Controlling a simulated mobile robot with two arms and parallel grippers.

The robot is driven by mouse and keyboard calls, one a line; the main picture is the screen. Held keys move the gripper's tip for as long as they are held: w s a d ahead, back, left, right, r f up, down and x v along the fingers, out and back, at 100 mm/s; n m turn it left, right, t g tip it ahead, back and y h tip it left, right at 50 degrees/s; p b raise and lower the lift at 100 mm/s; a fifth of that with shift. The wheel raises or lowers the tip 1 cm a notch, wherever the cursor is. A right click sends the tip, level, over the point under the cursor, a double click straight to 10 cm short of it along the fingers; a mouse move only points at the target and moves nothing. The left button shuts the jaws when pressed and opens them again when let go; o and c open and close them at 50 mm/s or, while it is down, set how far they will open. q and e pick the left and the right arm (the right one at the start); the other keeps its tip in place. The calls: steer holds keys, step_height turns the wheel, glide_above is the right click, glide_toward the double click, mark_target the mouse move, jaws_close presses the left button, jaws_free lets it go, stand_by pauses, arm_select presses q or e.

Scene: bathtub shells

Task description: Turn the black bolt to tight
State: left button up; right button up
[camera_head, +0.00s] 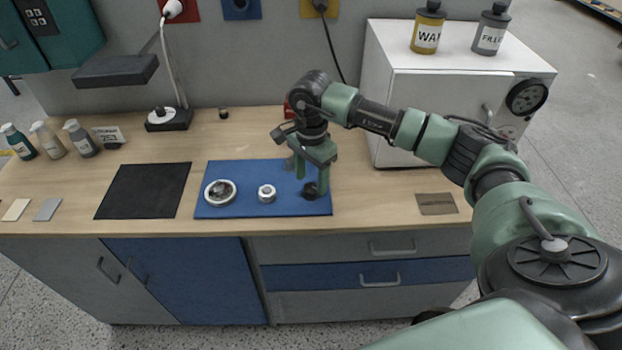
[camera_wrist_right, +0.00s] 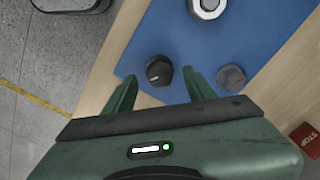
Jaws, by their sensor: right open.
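The black bolt (camera_head: 310,191) stands on the blue mat (camera_head: 233,169) near its right front corner. In the right wrist view the bolt (camera_wrist_right: 159,70) shows a dark head with a small white mark on it. My right gripper (camera_head: 312,180) is open and points down over the bolt, partly hiding it in the head view. In the right wrist view its two fingers (camera_wrist_right: 161,88) lie on either side of the bolt's line, with the bolt just past the tips. Nothing is between the fingers. Contact with the bolt cannot be told. My left gripper is out of view.
A grey round piece (camera_wrist_right: 231,77) sits on the mat close to one finger. A white nut-like ring (camera_head: 267,193) and a larger ring (camera_head: 220,193) lie further left on the mat. A white cabinet (camera_head: 410,80) stands behind right. A black mat (camera_head: 144,190) lies left.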

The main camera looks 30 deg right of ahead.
steer(key=shift+a+f, duration=0.1)
steer(key=shift+f, duration=0.8)
jaws_close()
